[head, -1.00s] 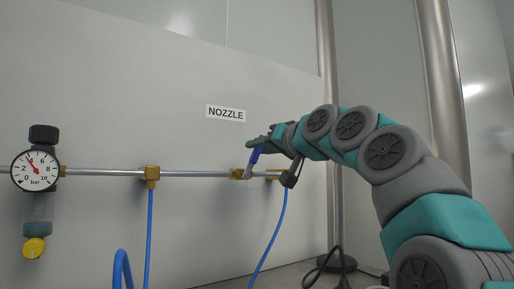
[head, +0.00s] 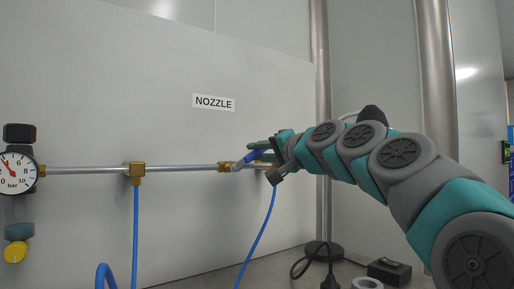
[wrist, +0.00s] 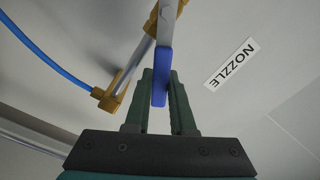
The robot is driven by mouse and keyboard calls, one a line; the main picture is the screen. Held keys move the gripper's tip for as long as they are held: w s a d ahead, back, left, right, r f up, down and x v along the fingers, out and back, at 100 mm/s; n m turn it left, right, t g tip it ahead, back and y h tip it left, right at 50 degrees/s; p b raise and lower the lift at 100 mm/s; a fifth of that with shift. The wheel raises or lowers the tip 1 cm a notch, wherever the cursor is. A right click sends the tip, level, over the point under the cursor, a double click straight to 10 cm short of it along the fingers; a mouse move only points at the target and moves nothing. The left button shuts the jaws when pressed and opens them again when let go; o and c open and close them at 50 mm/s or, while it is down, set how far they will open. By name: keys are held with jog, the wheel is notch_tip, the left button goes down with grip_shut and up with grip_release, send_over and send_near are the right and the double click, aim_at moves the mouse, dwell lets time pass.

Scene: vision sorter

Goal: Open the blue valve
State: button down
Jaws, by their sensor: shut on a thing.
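The blue valve handle (head: 251,156) is a lever on a brass valve body (head: 226,167) in the wall pipe, below the NOZZLE sign. In the head view it slants up to the right at a shallow angle to the pipe. My gripper (head: 262,148) is at its outer end. In the wrist view, the blue handle (wrist: 162,72) runs between the two fingers of my gripper (wrist: 160,88), which is shut on it. The lever's grey arm (wrist: 168,25) leads up to the brass part. The fingers partly hide the handle in the head view.
A pressure gauge (head: 16,173) with a yellow knob (head: 15,252) below is at the far left. Blue hoses (head: 136,235) hang from brass fittings. A metal post (head: 321,130) stands at right. A black box (head: 389,271) and a tape roll (head: 367,283) lie below my arm.

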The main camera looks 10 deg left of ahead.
dwell(0.4)
jog(key=c, duration=0.8)
grip_release()
jog(key=shift+o, duration=0.2)
jog(key=shift+f, duration=0.1)
